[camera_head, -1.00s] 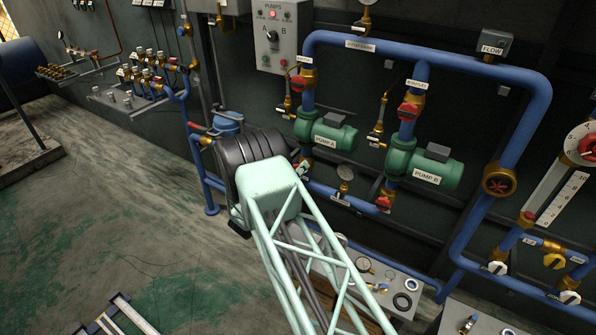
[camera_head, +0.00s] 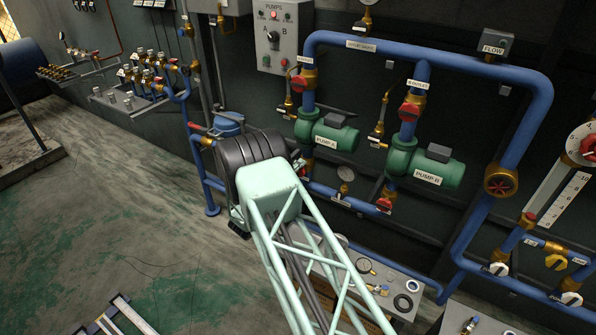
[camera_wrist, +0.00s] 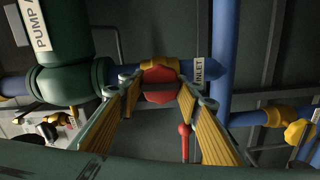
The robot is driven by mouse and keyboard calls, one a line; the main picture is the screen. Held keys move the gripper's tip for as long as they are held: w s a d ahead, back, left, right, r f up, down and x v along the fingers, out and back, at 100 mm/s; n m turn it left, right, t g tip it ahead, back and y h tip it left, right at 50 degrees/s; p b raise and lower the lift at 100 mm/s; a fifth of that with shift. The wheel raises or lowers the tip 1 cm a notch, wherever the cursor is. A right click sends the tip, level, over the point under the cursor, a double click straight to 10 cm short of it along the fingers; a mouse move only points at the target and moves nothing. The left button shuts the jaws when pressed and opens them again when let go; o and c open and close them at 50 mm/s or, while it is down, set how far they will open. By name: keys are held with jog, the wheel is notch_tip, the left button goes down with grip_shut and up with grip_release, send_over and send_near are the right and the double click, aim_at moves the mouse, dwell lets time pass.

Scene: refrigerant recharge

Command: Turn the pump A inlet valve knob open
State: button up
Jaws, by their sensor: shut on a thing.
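The red inlet valve knob (camera_wrist: 160,83) is in the upper middle of the wrist view, on a brass valve body in a blue pipe. A dark bar crosses its face, roughly level in the picture. An INLET label (camera_wrist: 199,71) is just right of it. My gripper (camera_wrist: 159,92) has one yellow-padded finger on each side of the knob and is shut on it. In the head view, green pump A (camera_head: 330,135) stands beyond my arm. The gripper (camera_head: 300,163) shows only slightly there, and my arm mostly hides the knob.
Pump B (camera_head: 430,165) stands to the right with its own red valves. Blue pipes (camera_head: 450,60) frame both pumps. A pressure gauge (camera_head: 345,173) is close right of my gripper. A pale panel with gauges (camera_head: 400,285) is below. The floor at left is mostly clear.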

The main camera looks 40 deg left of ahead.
dwell(0.3)
jog(key=o, duration=0.9)
jog(key=shift+s, duration=0.1)
jog(key=shift+s+d, duration=0.3)
jog(key=shift+s, duration=1.65)
jog(key=shift+s+d, duration=0.25)
jog(key=shift+s, duration=1.7)
jog(key=shift+s+d, duration=0.3)
jog(key=shift+s, duration=1.65)
jog(key=shift+w+a, duration=0.1)
jog(key=shift+a, duration=0.05)
